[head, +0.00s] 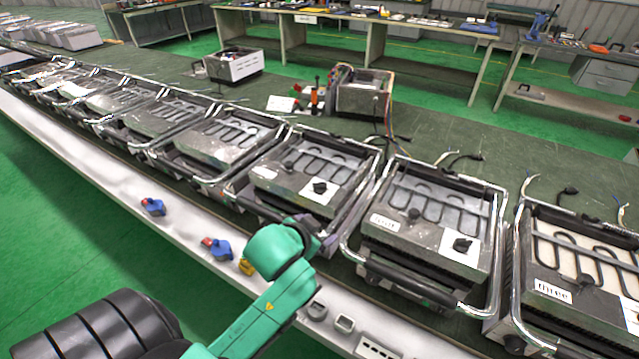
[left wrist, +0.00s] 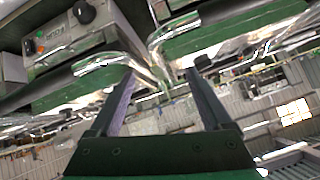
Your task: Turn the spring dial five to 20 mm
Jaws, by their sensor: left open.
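A row of grill-like heating units with chrome handles stands on the bench. The unit behind my left gripper has a small white label (head: 266,173) too blurred to read and a black dial (head: 320,187) on a white scale plate (head: 318,196); the setting is not legible. My left gripper (head: 328,240), mostly hidden by its green wrist, is low at the front right corner of that unit, apart from the dial. In the left wrist view the gripper (left wrist: 160,76) has its fingers wide apart and empty. A black dial (left wrist: 84,12) shows there at upper left. My right gripper is not in view.
The unit to the right has its own dial (head: 463,244); the far right one is labelled "three" (head: 553,290). Their chrome handles (head: 352,222) stick up close to my gripper. Blue-and-red parts (head: 153,206) lie on the white front ledge (head: 110,178).

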